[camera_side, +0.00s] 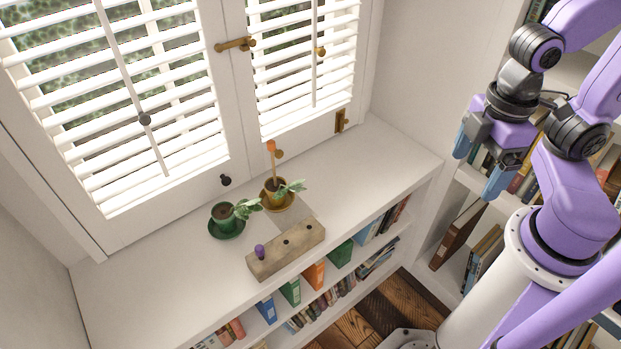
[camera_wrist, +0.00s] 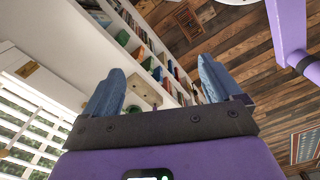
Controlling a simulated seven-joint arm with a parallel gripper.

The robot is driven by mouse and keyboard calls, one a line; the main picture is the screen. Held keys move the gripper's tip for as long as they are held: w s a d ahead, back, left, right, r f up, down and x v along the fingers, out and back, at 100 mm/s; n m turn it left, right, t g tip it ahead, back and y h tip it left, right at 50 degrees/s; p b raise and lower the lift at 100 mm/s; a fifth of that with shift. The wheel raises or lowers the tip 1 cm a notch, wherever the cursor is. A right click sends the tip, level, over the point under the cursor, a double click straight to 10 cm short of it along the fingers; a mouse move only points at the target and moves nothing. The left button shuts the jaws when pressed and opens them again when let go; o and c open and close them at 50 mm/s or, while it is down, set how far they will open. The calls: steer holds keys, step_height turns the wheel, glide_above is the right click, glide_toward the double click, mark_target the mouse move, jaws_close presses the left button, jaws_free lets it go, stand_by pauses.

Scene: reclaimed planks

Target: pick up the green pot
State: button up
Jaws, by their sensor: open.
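The green pot (camera_side: 222,213) stands upright on a green saucer (camera_side: 227,231) on the white shelf top below the window, with a leafy plant at its right side. My gripper (camera_side: 478,172) is in the air at the upper right, well apart from the pot. Its blue fingers are spread and empty. In the wrist view my gripper (camera_wrist: 165,85) also shows open, with nothing between the fingers.
A yellow-brown pot (camera_side: 272,193) on a saucer stands close behind and right of the green pot, with an orange-topped stick in it. A wooden block (camera_side: 287,250) with a purple peg lies in front. Shutters (camera_side: 120,90) rise behind. The left shelf top is clear.

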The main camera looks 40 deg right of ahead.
steer(key=shift+a, duration=0.1)
steer(key=n+t+y, duration=0.3)
steer(key=n, duration=2.9)
glide_above(223, 213)
steer(key=s+d, duration=0.2)
steer(key=s, duration=0.1)
step_height(223, 213, down, 26)
steer(key=shift+w+d+f, duration=0.1)
steer(key=shift+w+f, duration=0.05)
steer(key=shift+w+a+r+x, duration=0.1)
steer(key=shift+a+x, duration=0.05)
steer(key=shift+x, duration=0.7)
steer(key=shift+w+a+r+x, duration=0.1)
steer(key=shift+x, duration=0.8)
steer(key=shift+w+a+x, duration=0.1)
steer(key=shift+a+x, duration=0.05)
steer(key=shift+x, duration=0.7)
